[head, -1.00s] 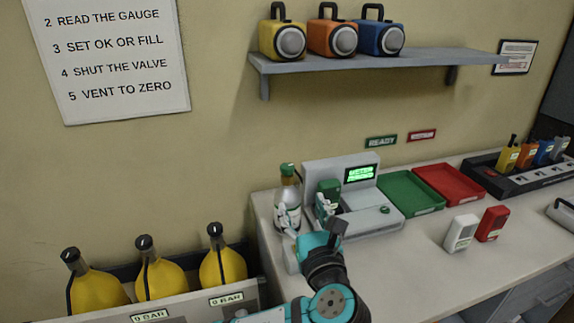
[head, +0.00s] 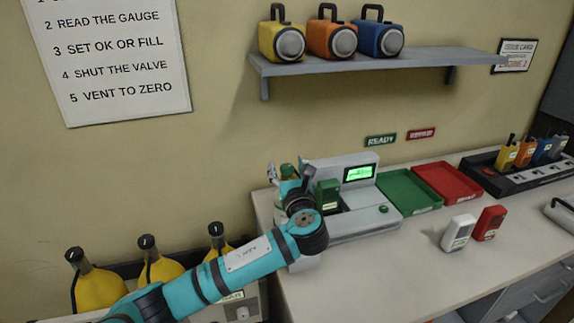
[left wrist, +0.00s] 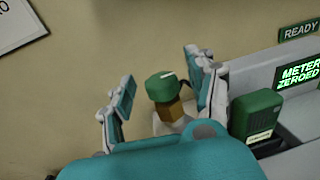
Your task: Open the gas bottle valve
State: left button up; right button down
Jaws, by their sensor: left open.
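The gas bottle stands at the left end of the console worktop, mostly hidden behind my left arm in the head view. Its green valve knob (head: 287,170) shows above the wrist. In the left wrist view the green knob (left wrist: 161,86) sits on a brass neck (left wrist: 170,111), with a small white mark on its top. My left gripper (left wrist: 160,68) is open, with one finger on each side of the knob; it also shows in the head view (head: 290,173). A gap shows at the left finger; the right finger is closer to the knob. My right gripper is not in view.
A grey meter station (head: 350,212) with a green handheld unit (head: 328,194) stands close right of the bottle; its screen (left wrist: 299,75) reads METER ZEROED. Green (head: 408,188) and red (head: 449,182) trays lie further right. Yellow bottles (head: 97,287) stand at lower left. A shelf (head: 380,62) hangs above.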

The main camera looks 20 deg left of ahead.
pick_arm(q)
jog(key=shift+w+a, duration=0.2)
jog(key=shift+w, duration=0.2)
jog(key=c, duration=1.2)
jog(key=shift+f, duration=0.1)
grip_shut()
jog(key=shift+w, duration=0.1)
